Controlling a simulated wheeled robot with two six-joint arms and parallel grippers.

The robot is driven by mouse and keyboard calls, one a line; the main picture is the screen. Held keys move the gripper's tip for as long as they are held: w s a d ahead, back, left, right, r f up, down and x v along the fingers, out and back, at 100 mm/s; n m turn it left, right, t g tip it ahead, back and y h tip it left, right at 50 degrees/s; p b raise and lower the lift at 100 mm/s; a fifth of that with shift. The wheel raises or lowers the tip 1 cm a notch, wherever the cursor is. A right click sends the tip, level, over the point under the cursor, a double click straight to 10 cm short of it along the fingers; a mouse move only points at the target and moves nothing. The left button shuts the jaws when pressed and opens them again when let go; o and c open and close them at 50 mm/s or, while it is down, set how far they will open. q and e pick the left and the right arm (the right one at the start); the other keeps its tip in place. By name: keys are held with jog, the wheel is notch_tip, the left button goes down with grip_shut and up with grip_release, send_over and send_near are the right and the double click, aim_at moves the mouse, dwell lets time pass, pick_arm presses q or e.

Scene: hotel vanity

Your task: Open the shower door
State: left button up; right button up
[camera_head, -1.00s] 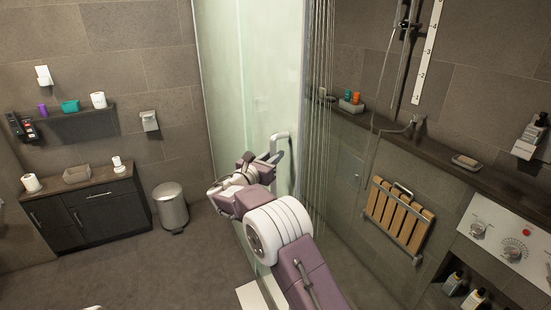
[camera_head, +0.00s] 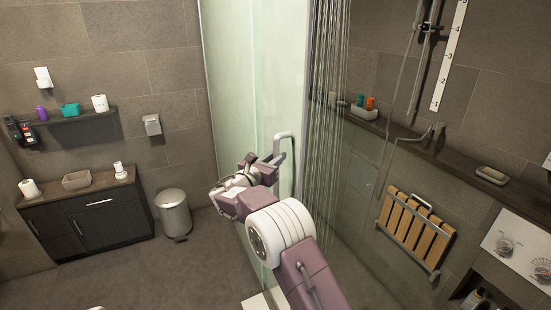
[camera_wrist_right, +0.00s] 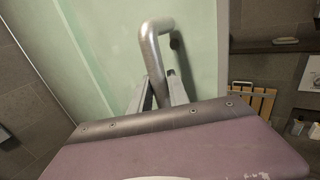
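The shower door (camera_head: 255,75) is a tall pale green frosted glass panel in the middle of the head view. Its metal handle (camera_head: 283,136) stands out from the glass, and it also shows in the right wrist view (camera_wrist_right: 155,50) as a bent grey bar. My right gripper (camera_wrist_right: 161,90) is at this handle, with one finger on each side of the bar and little gap showing. It looks shut on the bar; the lower part of the bar is hidden behind my wrist. My left gripper is not in view.
A metal bin (camera_head: 173,213) and a dark cabinet (camera_head: 88,215) stand at the left. Right of the door are thin hanging streams or strands (camera_head: 325,90), a folded wooden seat (camera_head: 415,230) and a dark ledge (camera_head: 450,160). The floor (camera_head: 190,270) left of the door looks clear.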

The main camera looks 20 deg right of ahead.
jog(key=shift+o, duration=1.4)
jog(key=shift+s+r, duration=0.1)
jog(key=shift+r, duration=0.05)
jog(key=b+v, duration=0.2)
jog(key=v, duration=0.7)
jog(key=shift+d, duration=0.1)
